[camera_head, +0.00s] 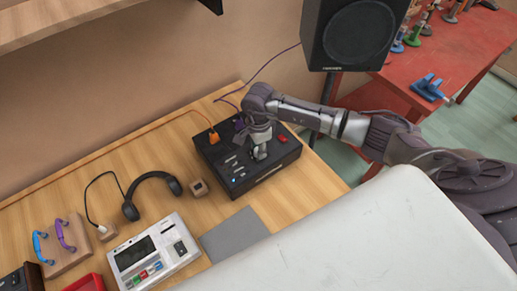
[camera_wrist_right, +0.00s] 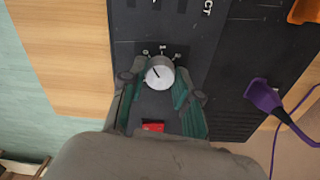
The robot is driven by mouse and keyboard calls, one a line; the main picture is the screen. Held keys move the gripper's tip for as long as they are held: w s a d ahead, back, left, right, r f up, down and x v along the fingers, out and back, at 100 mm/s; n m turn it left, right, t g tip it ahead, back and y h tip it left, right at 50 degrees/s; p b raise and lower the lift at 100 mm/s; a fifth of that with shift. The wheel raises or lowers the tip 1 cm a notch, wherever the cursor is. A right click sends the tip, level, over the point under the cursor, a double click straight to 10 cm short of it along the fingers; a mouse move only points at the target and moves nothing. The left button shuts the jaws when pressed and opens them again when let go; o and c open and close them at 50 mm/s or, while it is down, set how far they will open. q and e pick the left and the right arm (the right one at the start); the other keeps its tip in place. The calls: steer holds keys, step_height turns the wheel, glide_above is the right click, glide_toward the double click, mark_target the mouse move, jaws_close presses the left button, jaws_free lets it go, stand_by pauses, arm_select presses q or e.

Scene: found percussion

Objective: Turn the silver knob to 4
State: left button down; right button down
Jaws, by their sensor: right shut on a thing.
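The silver knob (camera_wrist_right: 160,73) sits on a black box (camera_head: 268,180) on the wooden table. It has a round pale top with a dark pointer line, which points to the upper left in the right wrist view. Small white marks stand around it, too small to read surely. My right gripper (camera_wrist_right: 160,80) has its green-padded fingers on both sides of the knob, shut on it. In the head view the right gripper (camera_head: 260,152) reaches down onto the box and hides most of the knob. My left gripper is not in view.
A red button (camera_head: 283,138) is beside the gripper on the box. An orange plug (camera_head: 213,136) and a purple plug (camera_wrist_right: 263,96) with cables are at its back edge. Headphones (camera_head: 131,208), a white device (camera_head: 152,252) and a grey pad (camera_head: 235,235) lie left. A speaker (camera_head: 352,36) stands behind.

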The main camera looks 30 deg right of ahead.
steer(key=m+b, duration=0.2)
steer(key=m, duration=0.1)
steer(key=shift+f+m, duration=0.15)
steer(key=shift+m, duration=0.25)
steer(key=m+b, duration=0.2)
steer(key=m, duration=0.2)
steer(key=m+b, duration=0.1)
steer(key=m, duration=0.3)
steer(key=shift+b, duration=0.4)
steer(key=m+b, duration=0.1)
steer(key=m, duration=0.3)
steer(key=shift+m, duration=0.3)
steer(key=m+b, duration=0.1)
steer(key=m, duration=0.3)
steer(key=shift+m, duration=0.3)
steer(key=m+b, duration=0.1)
steer(key=m, duration=0.8)
steer(key=shift+r, duration=0.2)
steer(key=shift+m, duration=1.9)
